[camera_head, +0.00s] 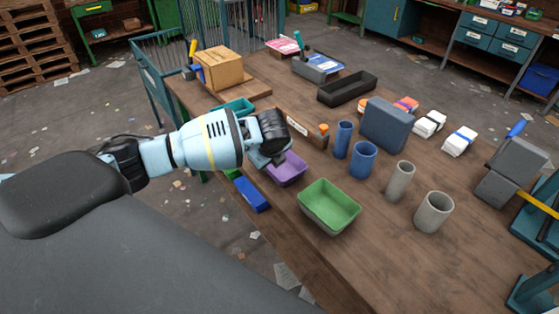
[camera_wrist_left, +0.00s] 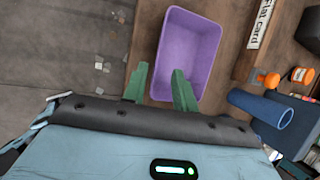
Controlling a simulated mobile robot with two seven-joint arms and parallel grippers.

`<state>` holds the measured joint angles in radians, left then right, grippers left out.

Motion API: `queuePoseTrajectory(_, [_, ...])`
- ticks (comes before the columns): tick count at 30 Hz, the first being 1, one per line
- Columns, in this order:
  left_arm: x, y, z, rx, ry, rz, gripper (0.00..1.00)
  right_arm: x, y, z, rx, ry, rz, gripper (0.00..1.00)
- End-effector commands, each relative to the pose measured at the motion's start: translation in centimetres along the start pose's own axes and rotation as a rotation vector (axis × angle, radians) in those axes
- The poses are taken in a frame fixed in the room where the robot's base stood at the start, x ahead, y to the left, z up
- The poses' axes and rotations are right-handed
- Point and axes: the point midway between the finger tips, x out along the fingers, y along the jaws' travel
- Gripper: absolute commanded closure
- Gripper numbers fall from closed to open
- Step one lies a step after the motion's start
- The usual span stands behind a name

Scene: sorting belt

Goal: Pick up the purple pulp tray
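The purple pulp tray (camera_head: 288,172) sits near the left edge of the wooden table. My left arm partly hides it in the head view. In the left wrist view the tray (camera_wrist_left: 190,52) is seen from above and looks empty. My left gripper (camera_wrist_left: 160,76) is open at the tray's near left corner. One green finger is outside the left wall, the other overlaps the tray's near part. I cannot tell whether either finger touches it. In the head view the gripper (camera_head: 268,160) is right at the tray. My right gripper is not in view.
A green tray (camera_head: 330,205) stands in front of the purple one. Blue tubes (camera_head: 362,160), grey tubes (camera_head: 433,212) and a dark blue-grey block (camera_head: 386,124) stand to the right. A blue box (camera_head: 252,195) lies at the left. A card strip (camera_wrist_left: 260,22) runs beside the tray.

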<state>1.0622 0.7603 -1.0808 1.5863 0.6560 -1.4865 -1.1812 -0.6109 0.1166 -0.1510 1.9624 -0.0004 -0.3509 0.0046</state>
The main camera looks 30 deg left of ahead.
Motion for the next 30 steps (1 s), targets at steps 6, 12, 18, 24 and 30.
queuePoseTrajectory(6, [0.2, 0.0, 0.0, 0.001, 0.0, 0.001, 0.72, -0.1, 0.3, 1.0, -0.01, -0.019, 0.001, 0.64])
queuePoseTrajectory(12, [2.1, 0.1, -0.1, 0.001, 0.001, 0.005, 0.72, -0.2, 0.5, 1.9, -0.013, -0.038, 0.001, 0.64])
queuePoseTrajectory(18, [2.7, 0.0, 0.0, 0.001, 0.0, -0.001, 0.72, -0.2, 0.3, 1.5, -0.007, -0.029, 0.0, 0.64])
queuePoseTrajectory(24, [4.9, 0.2, 0.0, 0.001, 0.0, 0.003, 0.72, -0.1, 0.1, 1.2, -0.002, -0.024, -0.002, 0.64])
queuePoseTrajectory(30, [7.4, 0.2, 0.0, 0.0, 0.0, 0.002, 0.72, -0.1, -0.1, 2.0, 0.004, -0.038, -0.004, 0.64])
